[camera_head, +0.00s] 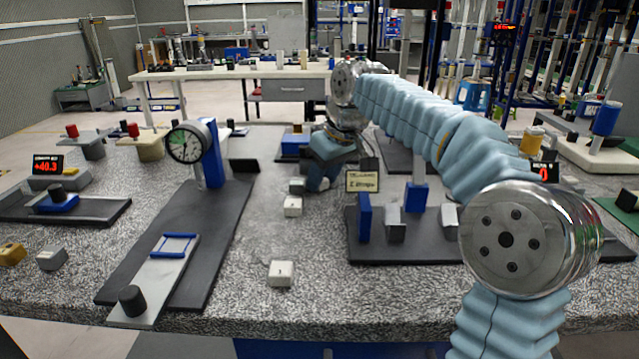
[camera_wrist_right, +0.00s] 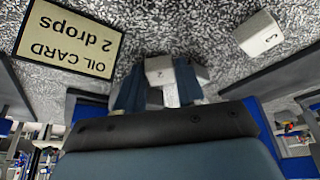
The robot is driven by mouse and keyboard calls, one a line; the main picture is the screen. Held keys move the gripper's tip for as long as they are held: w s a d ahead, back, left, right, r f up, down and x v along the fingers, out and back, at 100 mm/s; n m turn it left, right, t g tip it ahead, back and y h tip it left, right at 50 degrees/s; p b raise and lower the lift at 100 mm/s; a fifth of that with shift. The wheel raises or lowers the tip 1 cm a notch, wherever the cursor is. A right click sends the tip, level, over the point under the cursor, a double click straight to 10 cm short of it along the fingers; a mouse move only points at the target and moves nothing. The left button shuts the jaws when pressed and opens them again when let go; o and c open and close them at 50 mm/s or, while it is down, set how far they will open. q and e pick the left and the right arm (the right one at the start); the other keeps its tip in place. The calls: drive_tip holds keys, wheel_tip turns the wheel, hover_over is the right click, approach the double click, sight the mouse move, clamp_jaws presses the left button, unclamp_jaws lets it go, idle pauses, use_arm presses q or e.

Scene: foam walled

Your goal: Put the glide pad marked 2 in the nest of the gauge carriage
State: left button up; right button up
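The gauge carriage (camera_head: 155,275) is a silver plate with a black knob, on a dark base at left. Its nest (camera_head: 174,245) is a blue-edged frame, and it looks empty. My right gripper (camera_head: 319,186) is low over the table, right of the carriage. In the right wrist view, a pale pad marked 2 (camera_wrist_right: 160,70) lies between the two fingertips of that gripper (camera_wrist_right: 160,85). Whether the fingers press on it is unclear. In the head view I cannot make out this pad. My left gripper is out of view.
Pale blocks stand at the table's front middle (camera_head: 281,273) and near my gripper (camera_head: 293,206). An oil card (camera_head: 363,182) stands right of the gripper. A dial gauge (camera_head: 188,143) rises behind the carriage. A dark fixture (camera_head: 400,247) lies under my right arm.

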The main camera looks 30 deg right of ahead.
drive_tip(key=c, duration=0.7)
drive_tip(key=shift+r, duration=0.1)
